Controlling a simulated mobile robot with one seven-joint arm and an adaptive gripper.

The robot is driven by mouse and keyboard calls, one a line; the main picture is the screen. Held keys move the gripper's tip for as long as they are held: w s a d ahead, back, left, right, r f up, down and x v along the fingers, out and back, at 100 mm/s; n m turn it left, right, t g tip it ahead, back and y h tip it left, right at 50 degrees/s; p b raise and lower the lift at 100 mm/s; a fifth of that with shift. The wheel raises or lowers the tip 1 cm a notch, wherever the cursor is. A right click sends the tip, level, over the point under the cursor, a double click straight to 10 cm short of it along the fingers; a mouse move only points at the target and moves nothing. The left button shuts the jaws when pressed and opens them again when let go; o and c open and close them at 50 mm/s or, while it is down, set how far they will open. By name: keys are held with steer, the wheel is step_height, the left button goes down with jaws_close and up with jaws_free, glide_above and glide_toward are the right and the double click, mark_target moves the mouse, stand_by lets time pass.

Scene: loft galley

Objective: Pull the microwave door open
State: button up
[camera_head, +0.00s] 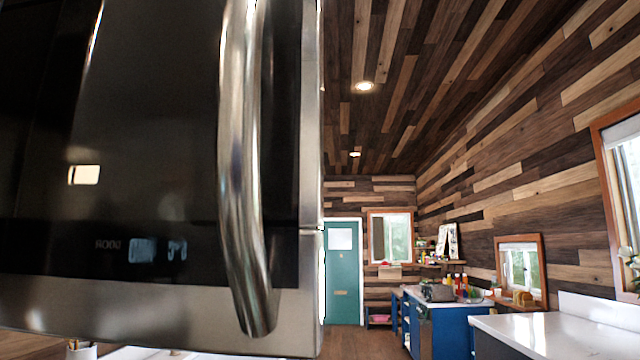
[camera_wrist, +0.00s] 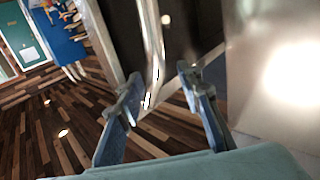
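The microwave (camera_head: 150,130) fills the left half of the head view, very close, with a dark glossy door and a steel lower band. Its long curved steel handle (camera_head: 240,150) stands upright near the right edge of the door. I see no clear gap at the door in this view. My gripper is not in the head view. In the wrist view my gripper (camera_wrist: 160,80) is open, its two fingers spread. The handle (camera_wrist: 152,45) runs down the picture and its lower end shows between the fingertips. I cannot tell whether either finger touches it.
A smooth pale metallic surface (camera_wrist: 275,85) is close on the right of the wrist view. Wooden floor (camera_wrist: 60,125) shows at lower left. In the head view, a white counter (camera_head: 545,332), blue cabinets (camera_head: 452,330) and a teal door (camera_head: 342,275) stand farther off to the right.

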steer(key=s+d+p, duration=0.1)
steer(key=s, duration=0.6)
steer(key=shift+s+d+p, duration=0.2)
steer(key=shift+p, duration=0.1)
stand_by(0.8)
